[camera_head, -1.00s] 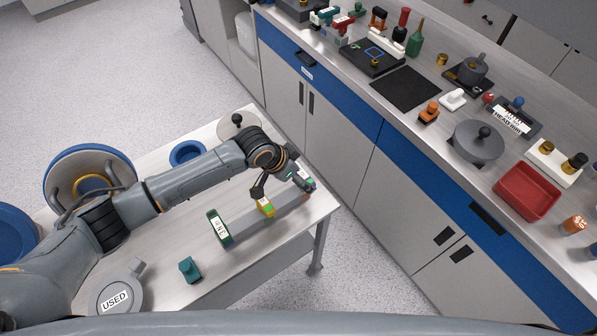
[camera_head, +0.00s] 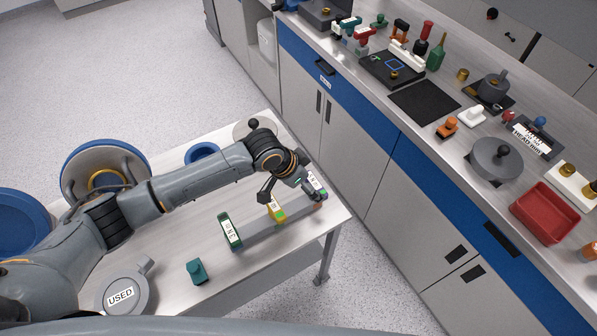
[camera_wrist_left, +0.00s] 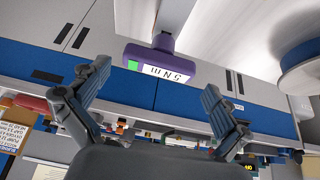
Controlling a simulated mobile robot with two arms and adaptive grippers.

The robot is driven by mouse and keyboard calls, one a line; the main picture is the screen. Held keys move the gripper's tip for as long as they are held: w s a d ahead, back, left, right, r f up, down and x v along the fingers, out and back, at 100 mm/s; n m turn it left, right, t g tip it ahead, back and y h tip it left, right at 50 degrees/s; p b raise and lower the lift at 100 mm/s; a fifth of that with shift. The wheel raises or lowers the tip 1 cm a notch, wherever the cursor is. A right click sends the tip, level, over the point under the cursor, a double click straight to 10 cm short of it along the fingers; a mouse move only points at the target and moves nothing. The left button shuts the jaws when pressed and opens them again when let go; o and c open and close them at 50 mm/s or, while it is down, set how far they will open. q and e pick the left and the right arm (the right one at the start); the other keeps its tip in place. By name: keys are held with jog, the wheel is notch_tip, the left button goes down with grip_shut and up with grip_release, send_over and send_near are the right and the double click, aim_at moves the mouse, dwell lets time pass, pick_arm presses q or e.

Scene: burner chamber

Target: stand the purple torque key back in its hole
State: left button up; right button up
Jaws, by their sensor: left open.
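The purple torque key (camera_wrist_left: 158,64), with a white label and a green patch on its head, shows upside down in the left wrist view. Its stem meets the grey block (camera_wrist_left: 176,16); how deep it sits is hidden. In the head view its label (camera_head: 315,180) shows at the right end of the grey block (camera_head: 258,236), partly behind my gripper. My left gripper (camera_head: 288,192) is open beside that end. In the wrist view its fingers (camera_wrist_left: 157,100) are spread wide, with the key's head beyond them, apart from them. My right gripper is not in view.
A green key (camera_head: 230,231) and a yellow key (camera_head: 276,209) stand in the same block. A teal-handled piece (camera_head: 196,271) and a grey "USED" lid (camera_head: 122,295) are on the table's near side. The blue-fronted counter (camera_head: 400,165) runs close on the right.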

pick_arm(q)
jog(key=v, duration=0.9)
jog(key=shift+r, duration=0.25)
